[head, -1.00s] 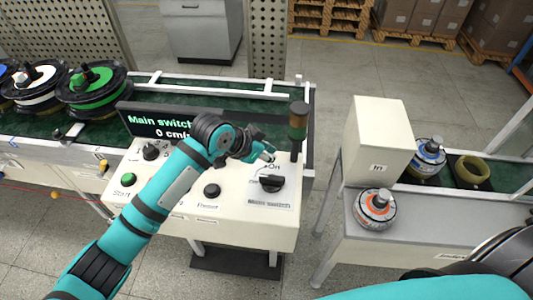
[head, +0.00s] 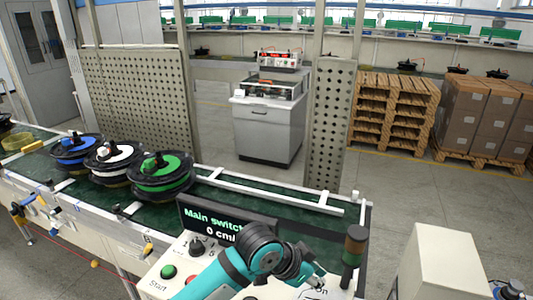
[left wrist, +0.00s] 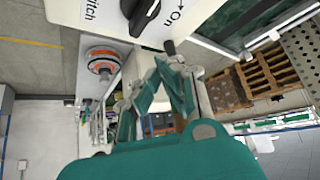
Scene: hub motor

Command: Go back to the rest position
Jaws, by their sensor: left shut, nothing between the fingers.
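My left gripper (head: 314,279) is shut and empty above the right part of the control panel (head: 184,256). In the left wrist view the shut fingers (left wrist: 172,68) are just below the black rotary switch knob (left wrist: 140,12), apart from it, with the label "On" beside it. The knob is out of view or hidden in the head view. The display (head: 222,226) reads "Main switch" and 0. My right gripper is not in view.
A signal tower (head: 353,252) stands right of my left gripper. A white box (head: 432,268) is at the lower right. Green (head: 160,177), white (head: 112,160) and blue (head: 76,152) hub motors sit on the conveyor at left. Pallets (head: 392,112) stand behind.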

